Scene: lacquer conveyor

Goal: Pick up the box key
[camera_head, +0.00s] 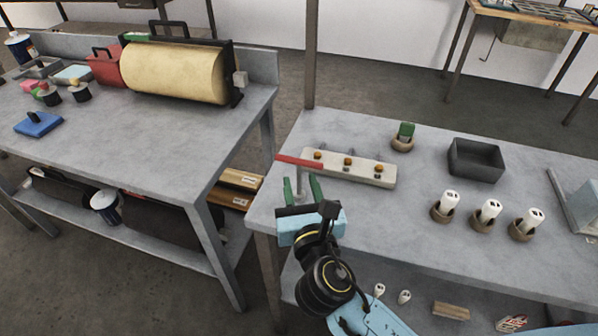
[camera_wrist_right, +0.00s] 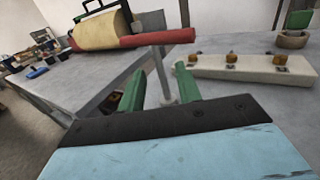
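The box key appears to be the T-shaped tool with a red bar handle (camera_head: 299,161) and a grey shaft, standing upright near the left edge of the right-hand table. In the right wrist view its red handle (camera_wrist_right: 158,39) runs across the top, and its shaft (camera_wrist_right: 160,75) comes down between my fingers. My right gripper (camera_head: 301,189) has two green fingers, apart on either side of the shaft, with gaps showing. My left gripper is not in view.
A pale block with orange knobs (camera_head: 348,168) lies just right of the key. Another table (camera_head: 150,140) stands left, across a gap.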

